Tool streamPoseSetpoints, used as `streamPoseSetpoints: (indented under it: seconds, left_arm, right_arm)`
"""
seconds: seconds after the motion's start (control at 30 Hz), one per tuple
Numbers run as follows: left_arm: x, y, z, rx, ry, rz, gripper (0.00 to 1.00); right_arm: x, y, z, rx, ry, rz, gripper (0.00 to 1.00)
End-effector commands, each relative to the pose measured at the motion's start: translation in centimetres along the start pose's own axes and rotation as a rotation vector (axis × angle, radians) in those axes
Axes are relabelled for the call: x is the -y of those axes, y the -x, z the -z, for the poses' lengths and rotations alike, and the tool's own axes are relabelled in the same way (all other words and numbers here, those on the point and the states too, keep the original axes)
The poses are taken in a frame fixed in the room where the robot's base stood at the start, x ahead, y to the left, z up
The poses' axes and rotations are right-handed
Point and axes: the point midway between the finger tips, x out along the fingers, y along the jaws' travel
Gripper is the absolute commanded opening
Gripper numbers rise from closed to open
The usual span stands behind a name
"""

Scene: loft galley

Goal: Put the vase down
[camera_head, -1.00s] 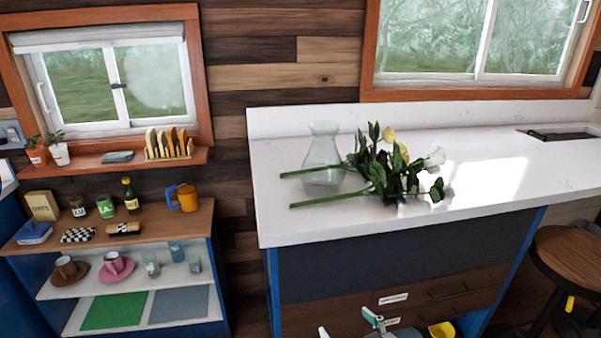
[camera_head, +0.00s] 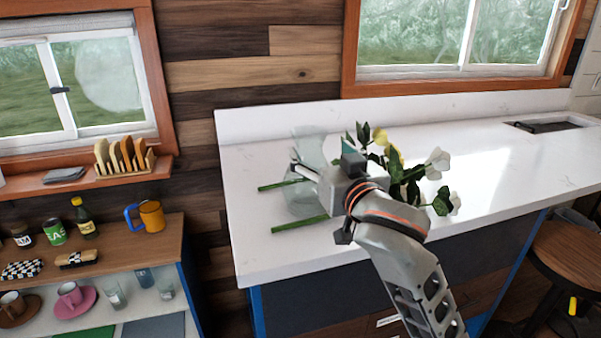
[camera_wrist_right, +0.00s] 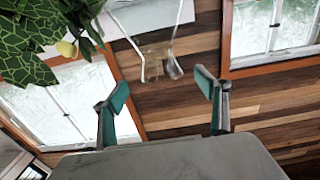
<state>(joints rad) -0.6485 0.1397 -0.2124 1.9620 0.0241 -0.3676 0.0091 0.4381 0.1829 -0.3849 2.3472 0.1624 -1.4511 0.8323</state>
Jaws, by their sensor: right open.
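The clear glass vase (camera_head: 300,202) stands upright on the white counter (camera_head: 255,235), near its left end. My right gripper (camera_head: 314,165) is open, in front of the vase, and its hand hides part of the glass. In the right wrist view, the two teal-padded fingers (camera_wrist_right: 162,94) are spread apart with nothing held between them. A faint glass outline of the vase (camera_wrist_right: 160,68) shows upside down beyond them. Whether a finger touches the vase cannot be told. My left gripper is not in view.
White and yellow flowers (camera_head: 437,163) lie on the counter, their green stems (camera_head: 300,223) by the vase. The counter's right part is clear up to a dark sink (camera_head: 550,126). A shelf unit (camera_head: 140,255) with jars and mugs stands left; a stool (camera_head: 570,255) is at the right.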

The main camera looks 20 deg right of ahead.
Motion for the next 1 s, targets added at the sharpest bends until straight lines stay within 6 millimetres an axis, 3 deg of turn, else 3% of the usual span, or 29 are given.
streamPoseSetpoints:
  seconds: [0.17,0.73,1.0]
  left_arm:
    - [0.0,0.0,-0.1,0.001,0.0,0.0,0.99]
    - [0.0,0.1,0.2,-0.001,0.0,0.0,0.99]
    - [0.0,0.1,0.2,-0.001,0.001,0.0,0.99]
  right_arm:
    - [0.0,-0.6,0.2,-0.002,0.001,-0.001,0.73]
    - [-0.1,-7.2,1.1,-0.001,0.001,-0.002,0.73]
    - [-0.1,-7.8,1.0,-0.002,-0.001,-0.001,0.73]
